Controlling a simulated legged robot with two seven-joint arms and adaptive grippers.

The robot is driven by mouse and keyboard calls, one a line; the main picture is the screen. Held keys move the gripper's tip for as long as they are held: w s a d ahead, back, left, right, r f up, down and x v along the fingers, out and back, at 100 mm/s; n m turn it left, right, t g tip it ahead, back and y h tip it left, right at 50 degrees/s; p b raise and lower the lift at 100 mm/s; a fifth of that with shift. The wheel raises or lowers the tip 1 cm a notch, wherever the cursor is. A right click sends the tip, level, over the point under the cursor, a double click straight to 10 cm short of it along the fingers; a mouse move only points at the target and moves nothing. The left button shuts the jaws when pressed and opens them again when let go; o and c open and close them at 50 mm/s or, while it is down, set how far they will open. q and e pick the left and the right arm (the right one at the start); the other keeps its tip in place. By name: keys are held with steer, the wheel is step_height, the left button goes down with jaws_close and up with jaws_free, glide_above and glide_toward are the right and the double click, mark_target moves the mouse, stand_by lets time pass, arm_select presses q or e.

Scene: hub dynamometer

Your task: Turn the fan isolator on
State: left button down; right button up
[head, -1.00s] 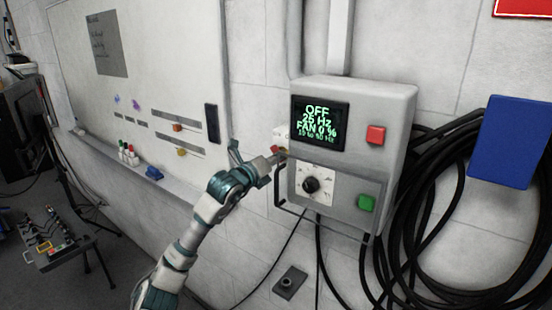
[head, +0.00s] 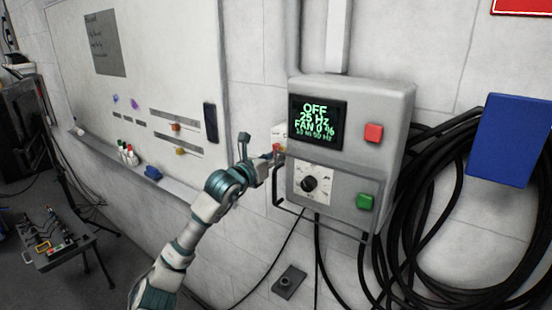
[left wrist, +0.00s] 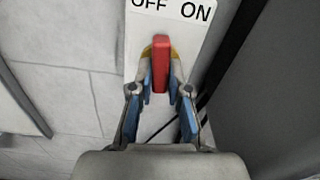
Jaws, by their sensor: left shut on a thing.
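The fan isolator (head: 279,132) is a small pale box on the left side of the grey control box, partly hidden by my gripper in the head view. In the left wrist view its white label plate (left wrist: 196,38) reads OFF on the left and ON on the right. Its red handle (left wrist: 161,62) stands nearly upright below and between the two words. My left gripper (left wrist: 160,88) is shut on the red handle; in the head view the gripper (head: 271,156) reaches it from the left. My right gripper is not in view.
A dark bar (head: 276,185) projects just below my gripper. Black cables (head: 420,225) hang at right.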

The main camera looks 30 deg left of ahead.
arm_select(q)
steer(key=m, duration=0.7)
steer(key=m+p, duration=0.1)
steer(key=m, duration=0.2)
steer(key=shift+a+r+m, duration=0.2)
steer(key=shift+r+m, duration=0.15)
steer(key=shift+m, duration=0.05)
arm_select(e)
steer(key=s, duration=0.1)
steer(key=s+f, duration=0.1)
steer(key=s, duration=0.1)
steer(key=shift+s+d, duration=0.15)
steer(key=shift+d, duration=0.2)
